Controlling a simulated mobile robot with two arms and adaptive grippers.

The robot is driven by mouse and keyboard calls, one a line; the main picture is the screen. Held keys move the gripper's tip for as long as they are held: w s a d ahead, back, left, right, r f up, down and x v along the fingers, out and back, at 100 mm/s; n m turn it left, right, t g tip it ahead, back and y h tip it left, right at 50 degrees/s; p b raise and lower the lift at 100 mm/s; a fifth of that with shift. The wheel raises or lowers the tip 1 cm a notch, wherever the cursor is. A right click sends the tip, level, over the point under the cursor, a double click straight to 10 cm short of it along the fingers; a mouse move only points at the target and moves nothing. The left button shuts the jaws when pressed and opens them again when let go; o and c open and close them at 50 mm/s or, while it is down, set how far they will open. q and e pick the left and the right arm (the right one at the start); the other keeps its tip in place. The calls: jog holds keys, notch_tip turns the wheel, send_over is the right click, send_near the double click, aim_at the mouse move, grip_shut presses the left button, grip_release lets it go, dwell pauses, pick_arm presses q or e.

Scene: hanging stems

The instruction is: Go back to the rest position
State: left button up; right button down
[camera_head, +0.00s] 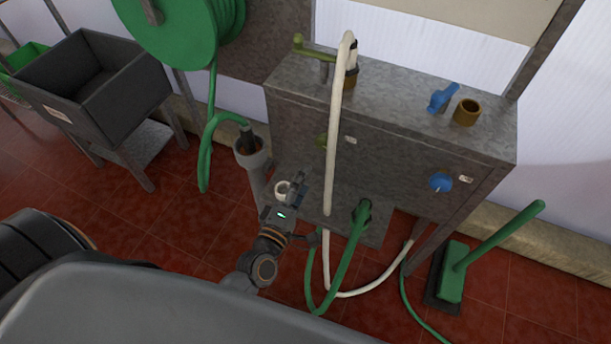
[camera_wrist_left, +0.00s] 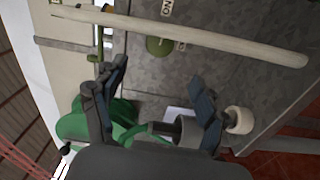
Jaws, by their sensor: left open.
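My left gripper (camera_head: 308,210) is in front of the grey metal cabinet, below its front face. In the left wrist view my left gripper (camera_wrist_left: 157,78) has its two dark fingers spread wide with nothing between them. A white hose (camera_head: 334,130) hangs from the cabinet top down past the gripper and loops near the floor. It also crosses the top of the left wrist view (camera_wrist_left: 190,32), apart from the fingers. My right gripper is not in view.
The grey cabinet (camera_head: 400,150) carries blue and green valve handles. A green hose reel (camera_head: 175,35), a dark sink (camera_head: 95,85), a grey tube holder (camera_head: 253,158) and a green hose (camera_head: 350,250) are nearby.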

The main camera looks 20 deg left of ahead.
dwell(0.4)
pick_arm(q)
jog(key=s+f+m+g+h+p, duration=0.1)
jog(key=s+f+m+g, duration=0.35)
jog(key=f, duration=0.85)
jog(key=s+f+m+g, duration=0.3)
jog(key=s+f+m, duration=0.25)
jog(key=f, duration=0.65)
jog(key=s+a+f+m+g, duration=0.2)
jog(key=s+f, duration=0.3)
jog(key=s, duration=0.4)
jog(key=s+a+f+m+g+y+p, duration=0.1)
jog(key=s+f+m+g, duration=0.3)
jog(key=s, duration=0.5)
jog(key=s+a+f+m+g, duration=0.2)
jog(key=s+f+m+g, duration=0.1)
jog(key=s+f, duration=0.4)
jog(key=shift+s+a+f+y+p, duration=0.3)
jog(key=shift+s+a+f+p, duration=0.1)
jog(key=shift+s, duration=0.85)
jog(key=shift+g, duration=0.25)
